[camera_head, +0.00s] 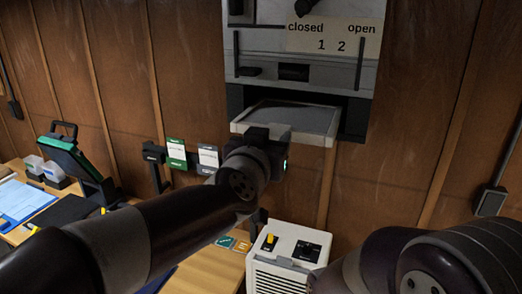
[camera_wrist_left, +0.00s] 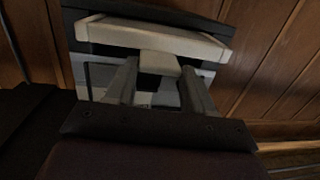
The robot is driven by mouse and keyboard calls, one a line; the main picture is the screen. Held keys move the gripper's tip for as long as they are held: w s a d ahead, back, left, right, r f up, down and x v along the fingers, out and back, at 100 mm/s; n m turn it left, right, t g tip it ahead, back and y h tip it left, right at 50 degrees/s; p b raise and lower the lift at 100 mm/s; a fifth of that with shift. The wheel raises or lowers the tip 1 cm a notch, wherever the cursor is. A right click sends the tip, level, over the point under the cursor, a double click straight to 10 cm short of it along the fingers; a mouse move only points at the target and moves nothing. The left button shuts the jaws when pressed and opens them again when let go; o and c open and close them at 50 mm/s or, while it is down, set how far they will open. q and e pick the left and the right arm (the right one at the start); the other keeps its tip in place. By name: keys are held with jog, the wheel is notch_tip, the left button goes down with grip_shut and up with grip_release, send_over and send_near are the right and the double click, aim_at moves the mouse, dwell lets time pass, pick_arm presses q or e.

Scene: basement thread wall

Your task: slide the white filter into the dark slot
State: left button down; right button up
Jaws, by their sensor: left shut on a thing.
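The white filter (camera_head: 290,118) is a flat tray-like piece with a pale rim and a grey top. In the head view its far edge lies at the dark slot (camera_head: 355,112) in the grey wall unit; how deep it sits inside I cannot tell. My left gripper (camera_head: 270,140) is at the filter's near edge. In the left wrist view the left gripper (camera_wrist_left: 158,85) has its two fingers on either side of a pale block on the filter's front (camera_wrist_left: 150,38), shut on it. My right gripper is not in view; only part of my right arm shows.
The wall unit carries a "closed / open, 1 2" label (camera_head: 335,38). A white box with a yellow switch (camera_head: 285,262) stands below. A table (camera_head: 205,272) with a blue clipboard (camera_head: 22,202) and a green-black device (camera_head: 72,158) is at left. Cards (camera_head: 176,153) hang on the wood wall.

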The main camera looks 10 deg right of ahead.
aim_at(281, 124)
pick_arm(q)
jog(key=p+x, duration=0.1)
jog(key=x, duration=0.1)
jog(key=p+x, duration=0.1)
jog(key=x, duration=0.2)
jog(key=p+x, duration=0.1)
jog(key=x, duration=0.1)
jog(key=shift+w+d+r, duration=0.1)
jog(key=shift+d+r, duration=0.3)
jog(key=shift+w+d+f, duration=0.15)
jog(key=shift+w+d, duration=0.1)
jog(key=shift+w, duration=0.1)
jog(key=shift+s+d+f+p, duration=0.15)
jog(key=shift+d+p, duration=0.05)
jog(key=shift+p, duration=0.1)
jog(key=shift+w+d, duration=0.1)
jog(key=shift+w, duration=0.1)
jog(key=shift+w+p, duration=0.1)
jog(key=shift+p, duration=0.2)
jog(key=shift+w+d, duration=0.2)
jog(key=shift+c, duration=1.7)
grip_release()
